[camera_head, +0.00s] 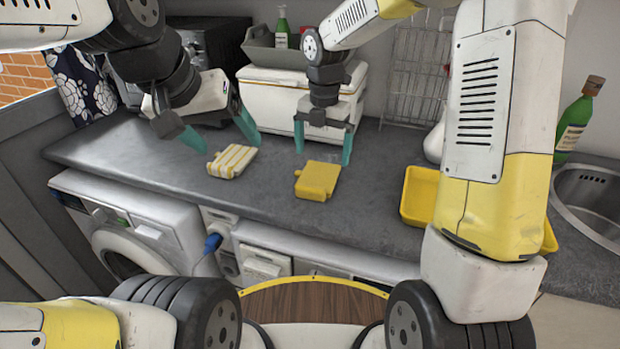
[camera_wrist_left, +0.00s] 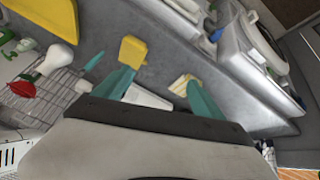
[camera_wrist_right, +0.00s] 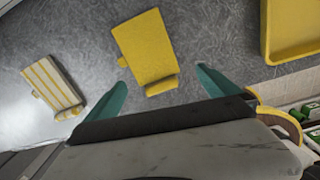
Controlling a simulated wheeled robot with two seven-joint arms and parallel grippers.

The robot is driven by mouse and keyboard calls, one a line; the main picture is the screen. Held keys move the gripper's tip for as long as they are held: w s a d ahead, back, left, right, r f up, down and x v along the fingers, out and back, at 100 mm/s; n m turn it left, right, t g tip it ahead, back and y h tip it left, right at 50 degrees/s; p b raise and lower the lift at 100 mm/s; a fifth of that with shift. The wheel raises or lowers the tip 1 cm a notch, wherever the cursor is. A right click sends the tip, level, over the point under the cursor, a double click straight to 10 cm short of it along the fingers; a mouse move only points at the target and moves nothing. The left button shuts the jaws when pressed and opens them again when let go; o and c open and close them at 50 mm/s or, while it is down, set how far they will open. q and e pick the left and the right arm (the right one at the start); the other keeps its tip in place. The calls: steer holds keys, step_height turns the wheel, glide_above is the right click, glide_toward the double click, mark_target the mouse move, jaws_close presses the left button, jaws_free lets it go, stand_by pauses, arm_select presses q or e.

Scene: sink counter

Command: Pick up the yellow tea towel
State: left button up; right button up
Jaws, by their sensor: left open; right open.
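The yellow tea towel (camera_head: 317,180) lies folded on the grey counter (camera_head: 130,150). It also shows in the right wrist view (camera_wrist_right: 147,48), just beyond and between the fingertips, and in the left wrist view (camera_wrist_left: 133,50). My right gripper (camera_head: 323,148) is open and empty above and behind the towel, fingers pointing down; contact is not visible. A yellow-and-white striped towel (camera_head: 232,161) lies to the left of the yellow one. My left gripper (camera_head: 222,138) is open and empty over the striped towel's far side, its fingers apart on either side.
A yellow tray (camera_head: 418,196) stands right of the towel, partly hidden by my right arm. A white box (camera_head: 275,98) and a wire rack (camera_head: 417,75) stand at the back. A sink (camera_head: 597,205) and green bottle (camera_head: 573,125) are far right.

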mark_target(316, 182)
steer(key=shift+w+a+f+n, duration=0.5)
steer(key=shift+a+f+n, duration=0.2)
steer(key=shift+f+n, duration=0.1)
steer(key=shift+f, duration=0.4)
step_height(316, 182, down, 7)
steer(key=shift+s+a+f, duration=0.1)
arm_select(q)
steer(key=shift+s+d+f+m, duration=0.2)
steer(key=shift+s+f+m, duration=0.2)
steer(key=shift+s+f, duration=0.45)
steer(key=shift+s+r, duration=0.1)
steer(key=shift+r, duration=0.05)
arm_select(e)
steer(key=shift+c, duration=0.2)
steer(key=c, duration=1.3)
